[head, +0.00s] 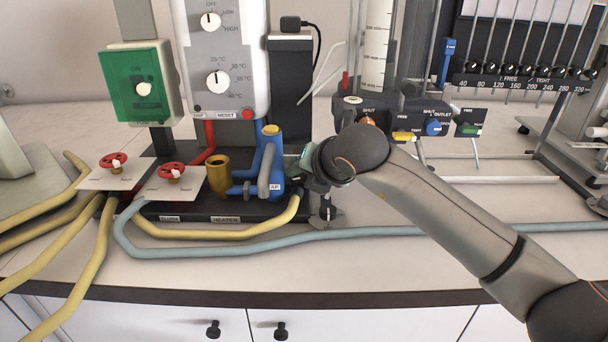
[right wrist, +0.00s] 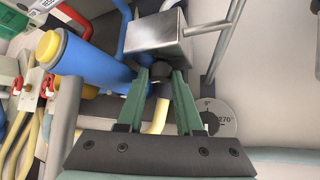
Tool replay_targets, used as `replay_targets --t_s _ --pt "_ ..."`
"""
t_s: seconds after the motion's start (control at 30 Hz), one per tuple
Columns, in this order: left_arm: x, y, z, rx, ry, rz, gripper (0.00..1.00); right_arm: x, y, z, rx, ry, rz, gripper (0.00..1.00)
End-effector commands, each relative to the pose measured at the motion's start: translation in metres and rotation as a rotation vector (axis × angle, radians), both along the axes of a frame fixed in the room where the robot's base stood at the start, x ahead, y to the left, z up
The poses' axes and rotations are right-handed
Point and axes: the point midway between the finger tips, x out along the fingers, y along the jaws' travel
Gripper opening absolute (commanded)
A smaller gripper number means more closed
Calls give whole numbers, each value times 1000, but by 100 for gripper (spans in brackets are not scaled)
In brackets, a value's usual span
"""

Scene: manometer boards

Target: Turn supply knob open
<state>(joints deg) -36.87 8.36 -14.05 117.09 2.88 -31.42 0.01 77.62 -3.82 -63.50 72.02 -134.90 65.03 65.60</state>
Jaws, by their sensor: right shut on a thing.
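My right gripper (head: 309,162) is beside the blue pump unit (head: 268,160), and my arm and wrist hide part of this area in the head view. In the right wrist view its green fingers (right wrist: 161,85) are closed in on a small dark knob (right wrist: 162,72) under a grey metal block (right wrist: 157,38). This looks like the supply knob, but no label on it can be read. A round dial plate (right wrist: 219,119) marked 0° and 270° lies below and to the right of the fingers. My left gripper is not in view.
Two red valve handwheels (head: 113,160) and a brass cup (head: 217,172) stand left of the pump unit. Yellow hoses (head: 75,275) and a pale blue hose (head: 400,238) cross the bench. Coloured knobs (head: 433,127) and a manometer rack (head: 525,84) stand behind my arm.

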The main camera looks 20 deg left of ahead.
Motion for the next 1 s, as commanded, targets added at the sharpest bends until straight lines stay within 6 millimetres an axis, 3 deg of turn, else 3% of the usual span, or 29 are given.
replay_targets --t_s 0.2,0.23,0.47,1.0 --pt "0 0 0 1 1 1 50 2 -1 2 3 -8 -2 0" --pt "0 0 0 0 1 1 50 2 -1 2 3 -8 -2 37" --pt "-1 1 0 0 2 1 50 1 0 1 3 -4 -1 63" --pt "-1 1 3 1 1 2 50 3 -5 9 5 0 7 65"
